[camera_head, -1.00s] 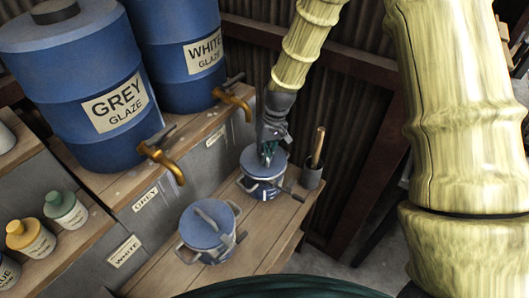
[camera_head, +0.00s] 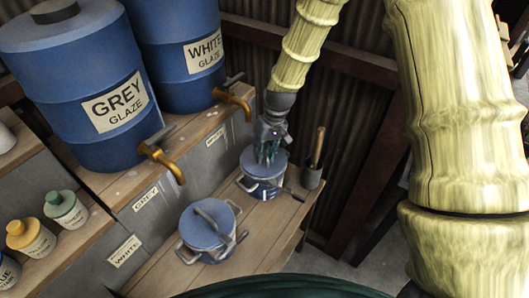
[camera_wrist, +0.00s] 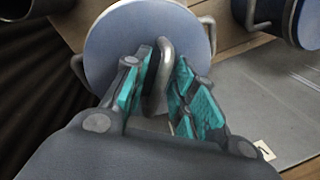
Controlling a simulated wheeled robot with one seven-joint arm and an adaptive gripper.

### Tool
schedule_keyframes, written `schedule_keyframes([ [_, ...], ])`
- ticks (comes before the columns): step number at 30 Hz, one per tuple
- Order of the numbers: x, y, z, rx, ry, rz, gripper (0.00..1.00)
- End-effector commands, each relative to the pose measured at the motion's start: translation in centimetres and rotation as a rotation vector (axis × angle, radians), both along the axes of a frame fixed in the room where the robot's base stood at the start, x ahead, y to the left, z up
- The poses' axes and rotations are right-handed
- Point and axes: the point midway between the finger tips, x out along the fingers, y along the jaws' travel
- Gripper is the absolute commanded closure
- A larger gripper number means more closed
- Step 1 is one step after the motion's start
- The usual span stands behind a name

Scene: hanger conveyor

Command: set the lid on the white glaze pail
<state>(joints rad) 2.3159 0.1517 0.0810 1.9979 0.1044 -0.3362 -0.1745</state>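A blue-grey pail (camera_head: 264,188) stands at the far end of the wooden bench, below the white glaze barrel's tap. I cannot read a label on it. A flat blue lid (camera_head: 251,160) lies over its top; in the wrist view the lid (camera_wrist: 115,45) looks roughly centred between the pail's side handles. My gripper (camera_head: 268,156) is just above the lid. In the wrist view its teal-padded fingers (camera_wrist: 165,95) stand apart on either side of the lid's grey bar handle (camera_wrist: 162,75), with gaps visible. The fingers hide part of the lid.
A second lidded pail (camera_head: 208,243) stands nearer on the bench (camera_head: 262,235). A dark holder (camera_head: 311,177) with a wooden-handled tool stands close right of the far pail. Brass taps (camera_head: 162,160) jut from the grey glaze barrel (camera_head: 115,110) and white glaze barrel (camera_head: 185,60).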

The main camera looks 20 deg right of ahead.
Motion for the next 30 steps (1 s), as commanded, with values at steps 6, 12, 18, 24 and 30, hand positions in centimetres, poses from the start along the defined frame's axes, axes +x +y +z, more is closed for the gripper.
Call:
schedule_keyframes([
  [6,0.0,0.0,0.0,0.000,0.000,0.000,0.55],
  [12,0.0,0.0,0.1,0.000,0.000,0.000,0.55],
  [18,0.1,-0.4,1.8,0.000,-0.002,0.001,0.55],
  [24,0.2,-1.0,5.0,0.000,-0.004,0.000,0.55],
  [30,0.1,-1.6,8.2,0.000,-0.003,-0.001,0.55],
])
